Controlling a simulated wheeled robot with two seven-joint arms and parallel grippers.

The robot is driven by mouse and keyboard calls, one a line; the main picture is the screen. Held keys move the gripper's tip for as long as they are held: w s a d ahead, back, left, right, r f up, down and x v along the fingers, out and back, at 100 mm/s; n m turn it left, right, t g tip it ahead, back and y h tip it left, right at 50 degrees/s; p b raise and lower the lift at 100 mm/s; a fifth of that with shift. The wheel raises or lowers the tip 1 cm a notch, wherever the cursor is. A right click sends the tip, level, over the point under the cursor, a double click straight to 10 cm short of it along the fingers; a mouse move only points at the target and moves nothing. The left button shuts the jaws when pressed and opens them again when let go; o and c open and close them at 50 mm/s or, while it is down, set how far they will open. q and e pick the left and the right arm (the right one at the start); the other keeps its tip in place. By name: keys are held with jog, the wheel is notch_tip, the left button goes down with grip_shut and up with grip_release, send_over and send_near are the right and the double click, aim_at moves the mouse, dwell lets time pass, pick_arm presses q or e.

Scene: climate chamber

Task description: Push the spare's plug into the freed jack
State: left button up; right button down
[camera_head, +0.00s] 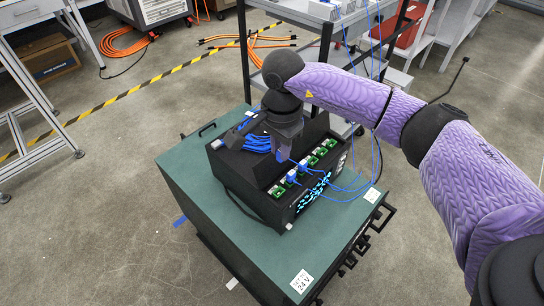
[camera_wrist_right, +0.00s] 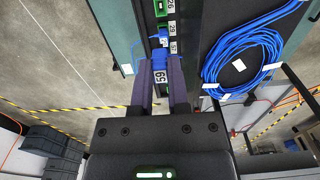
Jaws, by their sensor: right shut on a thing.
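My right gripper (camera_head: 283,153) is above the black jack box (camera_head: 262,178), near its row of green jacks (camera_head: 276,191). In the wrist view its two fingers (camera_wrist_right: 161,85) are shut on a blue plug (camera_wrist_right: 161,57) with a white number tag. The plug's tip points at the jack row; I cannot tell whether it touches or enters a jack. A second blue plug (camera_wrist_right: 157,40) sits in the row just beyond, and a green jack (camera_wrist_right: 160,7) shows further along. In the head view, blue plugs (camera_head: 291,177) sit in the row. My left gripper is not in view.
The box stands on a teal-topped cabinet (camera_head: 190,185). A blue cable coil (camera_wrist_right: 240,62) lies on the box, left of the jacks in the head view. Thin blue cables (camera_head: 345,188) loop off the box's right side. A metal shelf rack (camera_head: 310,20) stands behind.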

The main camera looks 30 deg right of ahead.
aim_at(280, 161)
notch_tip(280, 161, down, 3)
jog(key=shift+w+f+b, duration=0.1)
jog(key=shift+b, duration=0.6)
jog(key=shift+f+b, duration=0.4)
jog(key=shift+f, duration=0.05)
notch_tip(280, 161, down, 5)
jog(key=b, duration=0.3)
jog(key=shift+r, duration=0.2)
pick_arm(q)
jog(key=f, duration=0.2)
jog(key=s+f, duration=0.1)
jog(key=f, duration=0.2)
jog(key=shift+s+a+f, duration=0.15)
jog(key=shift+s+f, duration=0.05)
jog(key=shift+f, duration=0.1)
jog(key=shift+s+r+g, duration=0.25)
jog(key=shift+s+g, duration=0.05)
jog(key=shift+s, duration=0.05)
pick_arm(e)
jog(key=shift+a+r, duration=0.1)
jog(key=shift+a, duration=0.1)
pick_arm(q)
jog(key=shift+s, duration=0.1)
